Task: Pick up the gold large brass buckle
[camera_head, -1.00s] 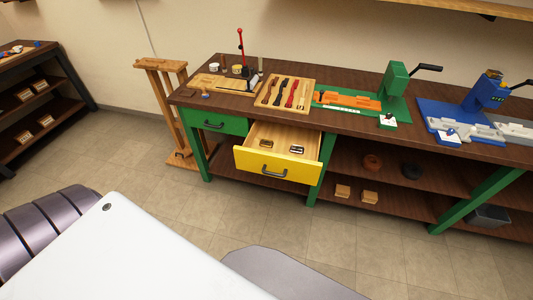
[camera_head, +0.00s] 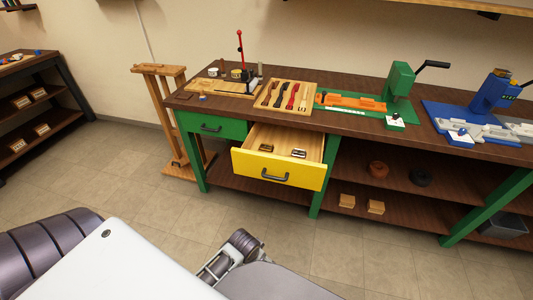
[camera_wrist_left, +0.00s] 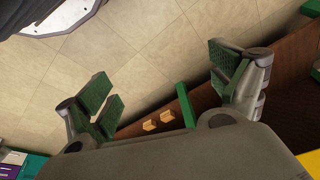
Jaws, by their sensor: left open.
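The yellow-fronted drawer (camera_head: 278,170) under the bench is pulled open. Two small buckles lie inside it, apart from each other. The left one (camera_head: 266,147) looks gold-brown; the right one (camera_head: 298,153) looks dark with a pale, silvery part. They are too small to judge size or exact shape. My left gripper (camera_wrist_left: 165,80) is open in the left wrist view, with its green-padded fingers wide apart and nothing between them. Neither buckle can be made out in that view.
The dark bench top (camera_head: 345,122) carries a strap tray (camera_head: 285,95), a green press (camera_head: 400,85) and a blue press (camera_head: 490,95). A shut green drawer (camera_head: 212,126) is left of the open one. A wooden stand (camera_head: 165,110) is further left. Floor in front is clear.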

